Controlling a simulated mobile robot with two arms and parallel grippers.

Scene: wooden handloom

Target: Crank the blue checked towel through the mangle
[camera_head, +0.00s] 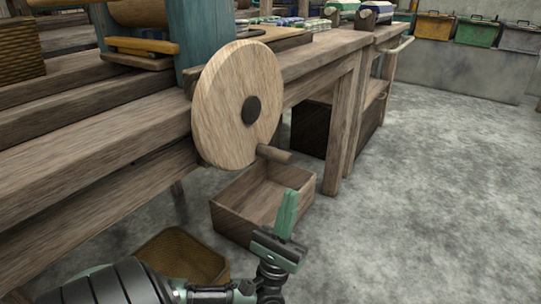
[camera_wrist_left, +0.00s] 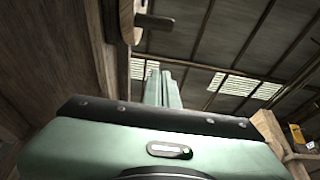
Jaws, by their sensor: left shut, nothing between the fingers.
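The mangle's round wooden crank wheel (camera_head: 226,112) stands upright at the side of the wooden frame, with a dark hub (camera_head: 251,110) at its centre. A short wooden crank handle (camera_head: 274,154) sticks out near the wheel's lower right rim. It shows as a dark peg (camera_wrist_left: 155,22) in the left wrist view. My left gripper (camera_head: 288,212) is shut and empty, its green fingers pointing up below the handle and apart from it. The fingertips (camera_wrist_left: 162,76) also show in the left wrist view. I cannot make out the blue checked towel. My right gripper is not in view.
An open wooden crate (camera_head: 234,219) and a woven basket (camera_head: 152,247) sit on the floor under the frame, close to my left arm. A teal post (camera_head: 204,30) stands behind the wheel. The grey floor on the right is clear. Coloured bins (camera_head: 476,32) stand at the back.

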